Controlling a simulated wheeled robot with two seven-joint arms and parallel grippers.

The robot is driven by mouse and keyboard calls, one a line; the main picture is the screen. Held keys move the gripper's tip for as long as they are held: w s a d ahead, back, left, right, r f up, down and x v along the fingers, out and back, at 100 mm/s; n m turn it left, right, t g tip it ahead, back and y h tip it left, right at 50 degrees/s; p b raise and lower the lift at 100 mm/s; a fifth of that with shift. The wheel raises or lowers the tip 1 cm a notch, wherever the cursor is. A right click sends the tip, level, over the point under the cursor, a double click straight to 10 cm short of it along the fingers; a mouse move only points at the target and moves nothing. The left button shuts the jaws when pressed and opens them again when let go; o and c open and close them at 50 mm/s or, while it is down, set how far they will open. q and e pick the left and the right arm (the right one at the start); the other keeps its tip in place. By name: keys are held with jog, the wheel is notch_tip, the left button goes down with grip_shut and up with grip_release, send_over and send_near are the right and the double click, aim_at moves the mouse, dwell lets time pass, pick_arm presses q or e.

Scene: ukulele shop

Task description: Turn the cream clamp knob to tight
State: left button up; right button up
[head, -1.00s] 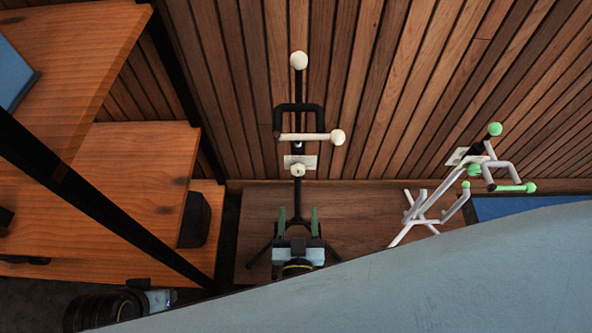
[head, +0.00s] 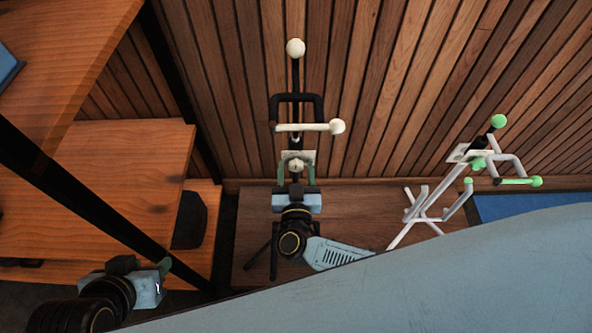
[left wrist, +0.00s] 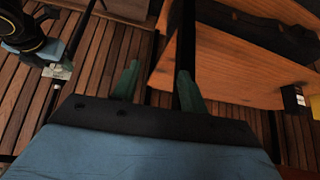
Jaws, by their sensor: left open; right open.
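The black stand (head: 296,76) with cream pads stands upright on the wooden bench against the slatted wall. Its cream clamp knob (head: 296,166) is a small round knob on the stem, just in front of a pale plate (head: 309,155). My right gripper (head: 296,171) is open, with one green finger on each side of the knob. I cannot tell whether the fingers touch it. My left gripper (head: 166,268) is open and empty, low at the left, well away from the stand. It also shows in the left wrist view (left wrist: 158,84).
A white stand (head: 425,215) with green pads stands to the right on the bench (head: 350,210). Wooden shelves (head: 110,160) and a black post (head: 100,205) lie at the left. A pale grey-blue surface (head: 450,280) covers the lower right of the head view.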

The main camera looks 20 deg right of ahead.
jog(key=c, duration=0.9)
jog(key=shift+c, duration=0.2)
